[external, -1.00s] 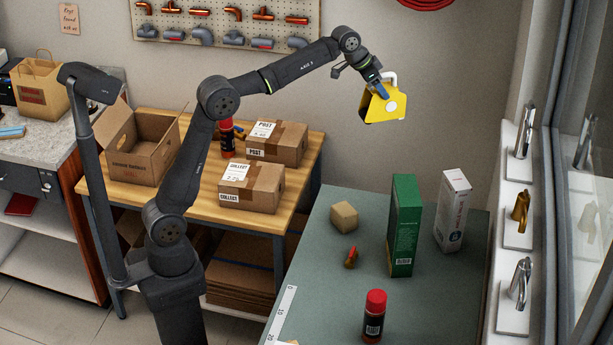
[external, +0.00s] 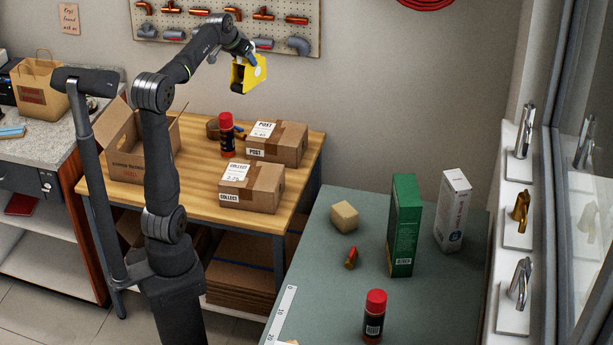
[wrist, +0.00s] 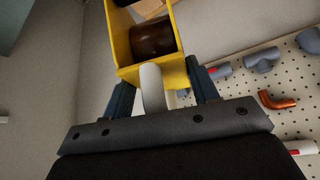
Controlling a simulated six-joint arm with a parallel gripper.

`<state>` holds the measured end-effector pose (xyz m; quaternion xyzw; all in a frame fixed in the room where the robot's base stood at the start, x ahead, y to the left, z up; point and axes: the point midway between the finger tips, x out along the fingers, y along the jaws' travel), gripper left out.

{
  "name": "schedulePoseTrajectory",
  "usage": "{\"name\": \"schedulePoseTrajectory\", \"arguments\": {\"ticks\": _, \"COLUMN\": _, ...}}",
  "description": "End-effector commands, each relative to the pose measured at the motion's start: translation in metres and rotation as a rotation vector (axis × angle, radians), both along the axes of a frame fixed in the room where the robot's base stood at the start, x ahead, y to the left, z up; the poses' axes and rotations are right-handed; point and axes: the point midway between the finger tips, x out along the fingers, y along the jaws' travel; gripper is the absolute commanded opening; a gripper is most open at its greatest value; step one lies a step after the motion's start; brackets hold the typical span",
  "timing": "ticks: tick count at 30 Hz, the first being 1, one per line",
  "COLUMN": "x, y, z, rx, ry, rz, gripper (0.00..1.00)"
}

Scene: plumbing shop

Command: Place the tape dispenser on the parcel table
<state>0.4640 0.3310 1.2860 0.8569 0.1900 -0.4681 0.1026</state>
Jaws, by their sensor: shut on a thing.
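The yellow tape dispenser (external: 246,75) is held in the air by my gripper (external: 247,58), high above the back of the wooden parcel table (external: 198,200). In the wrist view my gripper (wrist: 160,92) is shut on the dispenser's white handle. The yellow body (wrist: 124,45) shows beyond the fingers, with a brown tape roll (wrist: 153,40) inside it. The parcel table carries two taped parcels, the rear one (external: 277,142) marked POST and the front one (external: 252,186) marked COLLECT.
An open carton (external: 140,160) stands on the table's left, a red-capped can (external: 227,135) near its back. A brown item (external: 212,129) lies beside the can. Bare wood shows at the front left. The pegboard (external: 215,40) is behind. A green box (external: 403,225) stands on the right-hand bench.

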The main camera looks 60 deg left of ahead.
Motion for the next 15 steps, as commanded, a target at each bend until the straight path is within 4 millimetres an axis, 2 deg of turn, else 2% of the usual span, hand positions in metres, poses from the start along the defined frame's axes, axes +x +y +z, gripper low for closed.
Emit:
{"name": "schedulePoseTrajectory", "arguments": {"ticks": 1, "x": -0.022, "y": 0.012, "z": -0.001, "rx": 0.002, "ry": -0.002, "rz": 0.041, "gripper": 0.0}}
{"name": "schedulePoseTrajectory", "arguments": {"ticks": 6, "x": -0.082, "y": 0.039, "z": -0.011, "rx": 0.002, "ry": -0.003, "rz": 0.153, "gripper": 0.0}}
{"name": "schedulePoseTrajectory", "arguments": {"ticks": 9, "x": -0.11, "y": 0.049, "z": -0.016, "rx": 0.003, "ry": -0.003, "rz": 0.204, "gripper": 0.0}}
{"name": "schedulePoseTrajectory", "arguments": {"ticks": 15, "x": -0.151, "y": 0.059, "z": -0.024, "rx": 0.003, "ry": -0.001, "rz": 0.28, "gripper": 0.0}}
